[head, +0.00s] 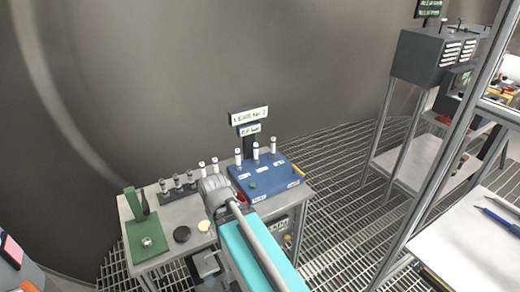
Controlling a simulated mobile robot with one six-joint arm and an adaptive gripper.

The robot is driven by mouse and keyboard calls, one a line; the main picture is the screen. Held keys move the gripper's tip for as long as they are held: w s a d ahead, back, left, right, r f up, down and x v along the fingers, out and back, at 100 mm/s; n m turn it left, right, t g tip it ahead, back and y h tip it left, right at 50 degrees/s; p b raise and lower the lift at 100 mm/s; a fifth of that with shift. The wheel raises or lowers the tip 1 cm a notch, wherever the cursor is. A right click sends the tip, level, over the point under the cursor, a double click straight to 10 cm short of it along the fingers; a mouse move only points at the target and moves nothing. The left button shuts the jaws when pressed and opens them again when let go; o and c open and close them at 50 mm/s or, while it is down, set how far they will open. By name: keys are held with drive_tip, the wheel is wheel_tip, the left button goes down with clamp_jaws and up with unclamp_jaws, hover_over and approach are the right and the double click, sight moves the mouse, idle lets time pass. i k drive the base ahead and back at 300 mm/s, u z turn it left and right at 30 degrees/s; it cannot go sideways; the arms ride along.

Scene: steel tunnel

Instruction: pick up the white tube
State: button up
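Several small white tubes stand upright on and beside a blue rack box on the grey workbench (180,214). One white tube (272,145) is at the right of the blue box (262,184), with another white tube (255,151) and a third white tube (238,156) to its left. Two more white-topped tubes (214,163) stand left of the box, partly behind my arm. I cannot tell which tube is meant. My arm reaches over the bench front from the bottom, covering part of the box. I cannot make out my gripper's fingers.
A dark rack of grey-topped pieces (178,186), a green stand (146,236), a black disc (182,234) and a cream disc (203,226) are on the bench. A sign (248,118) rises behind the box. Metal shelving (405,165) and a white table (475,240) stand right.

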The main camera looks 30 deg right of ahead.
sight(272, 153)
drive_tip(key=u, duration=0.45)
drive_tip(key=k, duration=1)
drive_tip(key=z, duration=1.05)
drive_tip(key=i, duration=0.85)
